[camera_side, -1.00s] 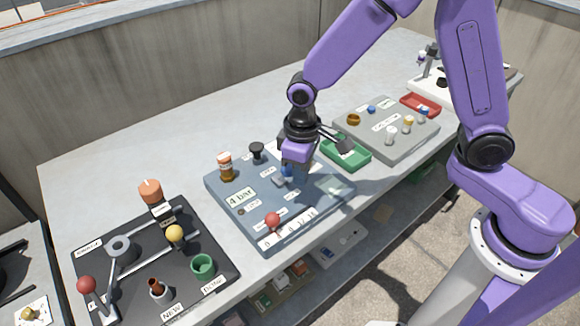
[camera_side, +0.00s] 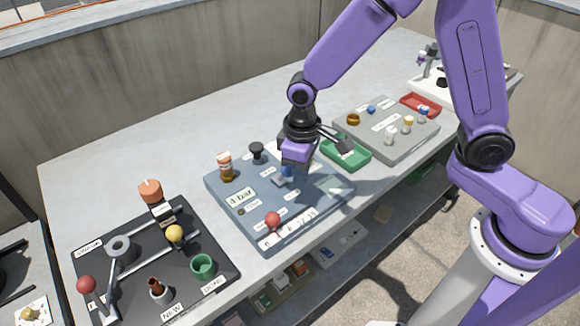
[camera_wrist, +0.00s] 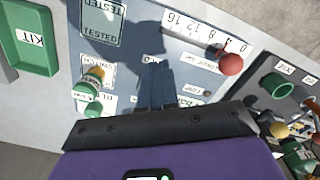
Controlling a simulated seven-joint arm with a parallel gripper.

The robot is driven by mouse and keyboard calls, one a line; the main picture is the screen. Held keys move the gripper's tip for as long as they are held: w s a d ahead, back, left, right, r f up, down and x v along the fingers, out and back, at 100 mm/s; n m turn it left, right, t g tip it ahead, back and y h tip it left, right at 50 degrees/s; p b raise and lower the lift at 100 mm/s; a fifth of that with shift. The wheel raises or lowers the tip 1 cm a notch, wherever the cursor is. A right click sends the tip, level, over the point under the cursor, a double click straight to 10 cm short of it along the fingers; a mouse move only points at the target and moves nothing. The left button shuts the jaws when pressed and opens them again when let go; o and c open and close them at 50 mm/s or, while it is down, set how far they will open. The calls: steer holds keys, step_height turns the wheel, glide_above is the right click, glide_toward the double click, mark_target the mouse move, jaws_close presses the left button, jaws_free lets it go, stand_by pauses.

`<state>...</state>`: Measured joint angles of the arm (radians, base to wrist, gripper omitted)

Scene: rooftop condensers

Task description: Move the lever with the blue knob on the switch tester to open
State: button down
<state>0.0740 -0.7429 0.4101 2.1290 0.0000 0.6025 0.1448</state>
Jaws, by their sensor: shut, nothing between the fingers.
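The switch tester (camera_side: 222,192) is a blue-grey panel in the middle of the bench, with a "4 bar" label. It also fills much of the wrist view (camera_wrist: 190,60). A blue knob (camera_side: 287,171) shows just under my gripper (camera_side: 290,160) in the side view, partly covered by it. My gripper is shut and empty, pointing down close to the knob; I cannot tell whether they touch. In the wrist view the fingers (camera_wrist: 157,85) lie over the panel, and the blue knob and its lever cannot be made out there.
A red knob (camera_side: 272,220) stands by a number scale at the panel's front. An amber bottle (camera_side: 226,167) and a black knob (camera_side: 257,151) stand at its back. A green tray (camera_side: 347,153) lies close on the right. A black panel (camera_side: 120,285) with levers lies left.

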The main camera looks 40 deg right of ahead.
steer(key=shift+w, duration=0.2)
stand_by(0.5)
steer(key=shift+w, duration=0.55)
steer(key=shift+s, duration=0.6)
step_height(320, 180, up, 7)
stand_by(1.0)
